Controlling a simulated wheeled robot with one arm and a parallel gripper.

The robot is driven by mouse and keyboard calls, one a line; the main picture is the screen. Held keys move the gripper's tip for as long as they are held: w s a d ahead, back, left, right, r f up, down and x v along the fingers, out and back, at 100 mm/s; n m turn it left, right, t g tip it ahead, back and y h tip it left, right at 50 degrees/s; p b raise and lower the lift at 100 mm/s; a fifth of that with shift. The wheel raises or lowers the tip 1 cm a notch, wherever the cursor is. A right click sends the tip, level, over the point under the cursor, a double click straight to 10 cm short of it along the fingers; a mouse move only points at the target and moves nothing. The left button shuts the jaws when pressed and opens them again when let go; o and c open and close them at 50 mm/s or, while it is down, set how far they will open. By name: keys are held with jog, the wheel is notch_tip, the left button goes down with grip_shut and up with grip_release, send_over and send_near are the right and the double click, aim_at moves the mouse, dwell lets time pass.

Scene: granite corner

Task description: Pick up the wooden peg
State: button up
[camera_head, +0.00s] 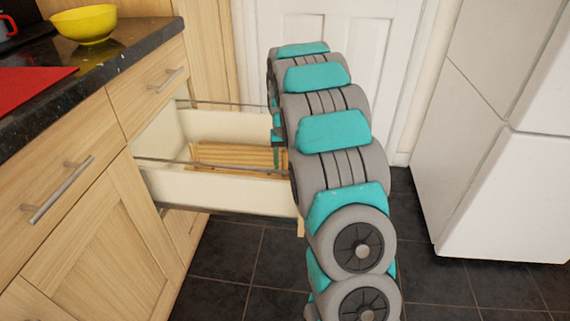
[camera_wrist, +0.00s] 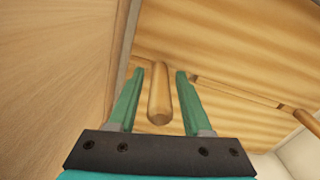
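The wooden peg (camera_wrist: 159,100) shows in the wrist view as a light-brown rod with a rounded near end. It lies lengthwise between the two green fingers of my gripper (camera_wrist: 160,74). The fingers are apart, with a visible gap on each side of the peg. In the head view, my gripper (camera_head: 277,145) is partly hidden by my arm and reaches down into the open drawer (camera_head: 215,190). I cannot pick out the peg in the head view.
A slatted wooden piece (camera_head: 240,156) lies in the drawer. Another rod-like wooden piece (camera_wrist: 308,122) shows at the right in the wrist view. A wooden panel (camera_wrist: 55,70) is close on the left there. A yellow bowl (camera_head: 84,24) stands on the dark counter (camera_head: 115,48).

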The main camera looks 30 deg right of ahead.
grip_shut()
dwell(0.5)
notch_tip(320, 180, up, 22)
jog(key=p, duration=0.1)
dwell(1.4)
jog(key=shift+f, duration=0.1)
